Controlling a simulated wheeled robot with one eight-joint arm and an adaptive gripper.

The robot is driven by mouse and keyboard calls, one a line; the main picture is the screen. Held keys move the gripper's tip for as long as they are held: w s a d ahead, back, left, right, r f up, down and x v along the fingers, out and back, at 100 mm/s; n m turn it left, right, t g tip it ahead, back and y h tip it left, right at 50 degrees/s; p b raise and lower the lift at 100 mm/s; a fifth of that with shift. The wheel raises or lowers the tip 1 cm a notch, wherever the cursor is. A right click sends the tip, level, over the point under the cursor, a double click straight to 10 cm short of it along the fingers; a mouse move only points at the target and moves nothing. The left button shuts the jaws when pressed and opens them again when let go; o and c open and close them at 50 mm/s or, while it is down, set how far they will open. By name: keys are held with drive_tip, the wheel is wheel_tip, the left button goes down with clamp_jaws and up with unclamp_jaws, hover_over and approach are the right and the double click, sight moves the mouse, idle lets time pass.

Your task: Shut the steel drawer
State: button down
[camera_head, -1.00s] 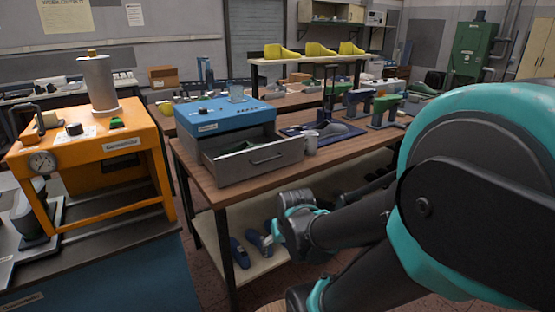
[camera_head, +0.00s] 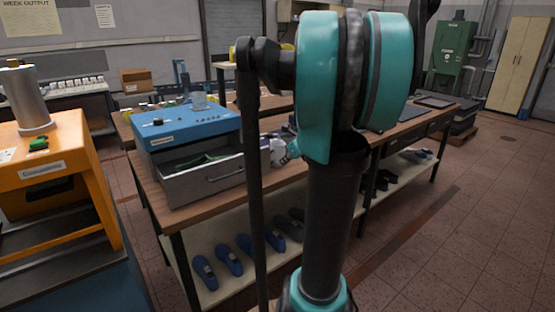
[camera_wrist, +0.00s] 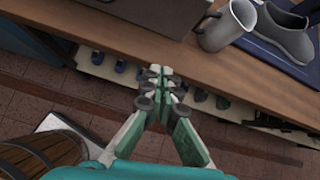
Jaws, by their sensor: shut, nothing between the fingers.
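The steel drawer (camera_head: 205,182) is pulled out of the blue cabinet (camera_head: 190,128) on the wooden bench. Its front has a bar handle (camera_head: 225,173), and green items lie inside. In the wrist view, my gripper (camera_wrist: 158,72) has its fingertips together with nothing between them. It shows in front of the bench's front edge, with a grey mug (camera_wrist: 228,27) up and to the right. A dark grey surface at the top of that view may be the drawer; I cannot tell. In the head view my arm hides the bench right of the drawer.
The orange machine (camera_head: 50,170) stands left of the bench. Blue shoe lasts (camera_head: 229,262) lie on the lower shelf (camera_head: 215,290). In the wrist view, a grey shoe-shaped piece (camera_wrist: 284,38) sits on a blue tray, and a wooden barrel (camera_wrist: 40,150) stands low left. Floor is open at right.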

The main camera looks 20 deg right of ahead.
sight(267, 164)
drive_tip(key=w+f, duration=0.2)
drive_tip(key=w, duration=0.1)
drive_tip(key=w+f+m, duration=0.1)
drive_tip(key=w+f, duration=0.1)
drive_tip(key=w+f+m, duration=0.1)
drive_tip(key=w+f, duration=0.1)
drive_tip(key=w, duration=0.1)
drive_tip(key=shift+w+f, duration=0.1)
drive_tip(key=shift+w, duration=0.2)
drive_tip(key=shift+w+a, duration=0.2)
drive_tip(key=shift+w, duration=0.4)
drive_tip(key=shift+w+a, duration=0.15)
drive_tip(key=shift+w, duration=0.45)
drive_tip(key=shift+w+a, duration=0.2)
drive_tip(key=shift+w, duration=0.4)
drive_tip(key=shift+w, duration=0.1)
